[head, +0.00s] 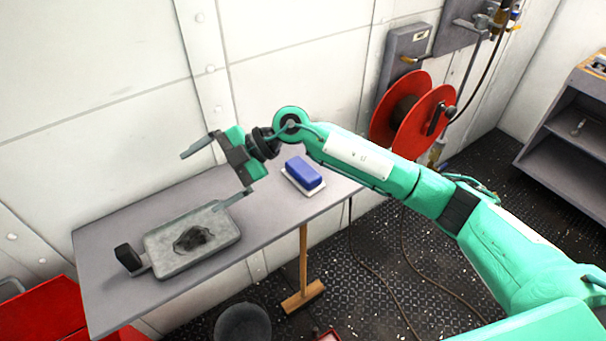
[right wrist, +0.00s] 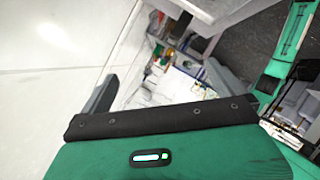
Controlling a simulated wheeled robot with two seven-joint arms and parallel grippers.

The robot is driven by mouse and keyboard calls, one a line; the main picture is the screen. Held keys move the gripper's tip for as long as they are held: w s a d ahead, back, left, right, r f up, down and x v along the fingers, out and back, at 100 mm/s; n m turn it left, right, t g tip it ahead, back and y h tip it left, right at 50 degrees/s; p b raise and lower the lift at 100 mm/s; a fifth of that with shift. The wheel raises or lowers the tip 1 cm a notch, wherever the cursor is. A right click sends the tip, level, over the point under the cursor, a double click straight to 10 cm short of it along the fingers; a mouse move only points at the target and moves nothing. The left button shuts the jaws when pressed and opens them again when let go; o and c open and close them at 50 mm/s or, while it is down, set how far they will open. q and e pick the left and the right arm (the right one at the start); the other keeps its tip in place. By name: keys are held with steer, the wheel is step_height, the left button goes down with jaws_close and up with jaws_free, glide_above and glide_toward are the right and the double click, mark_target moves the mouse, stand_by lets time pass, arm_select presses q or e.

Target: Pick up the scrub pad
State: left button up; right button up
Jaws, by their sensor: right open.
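The scrub pad (head: 304,172) is a blue block on a white base, lying near the back right of the grey table (head: 190,292). My right gripper (head: 200,181) is open and empty, above the table to the left of the scrub pad, with its fingers pointing left, away from the pad. In the right wrist view my right gripper (right wrist: 158,76) shows its two grey fingers apart with nothing between them. The scrub pad cannot be made out in that view. My left gripper is in neither view.
A grey metal pan (head: 164,264) with a dark patch inside and a black-ended handle lies on the table's left. A red reel (head: 392,118) hangs on the wall behind my right arm. A broom head (head: 304,296) and a dark bucket (head: 243,325) are on the floor.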

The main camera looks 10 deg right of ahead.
steer(key=w+d+f+h, duration=0.3)
steer(key=w+d+h, duration=0.1)
steer(key=d+h, duration=0.15)
step_height(320, 180, up, 3)
steer(key=m+t+h, duration=0.2)
steer(key=m+h, duration=0.3)
steer(key=h, duration=0.3)
glide_above(303, 168)
steer(key=f, duration=0.2)
steer(key=f+p, duration=0.1)
steer(key=f, duration=0.5)
steer(key=shift+w+d+f, duration=0.2)
steer(key=shift+d, duration=0.1)
steer(key=shift+s+a+f+p, duration=0.1)
steer(key=shift+f+p, duration=0.25)
steer(key=shift+p, duration=0.15)
steer(key=f, duration=0.1)
steer(key=f+p, duration=0.1)
steer(key=f, duration=0.1)
steer(key=shift+s+a+f, duration=0.15)
steer(key=shift+a+f, duration=0.05)
steer(key=shift+f, duration=0.45)
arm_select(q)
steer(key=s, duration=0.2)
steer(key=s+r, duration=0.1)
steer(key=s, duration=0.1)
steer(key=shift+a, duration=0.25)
arm_select(e)
steer(key=shift+c, duration=0.2)
steer(key=c, duration=0.6)
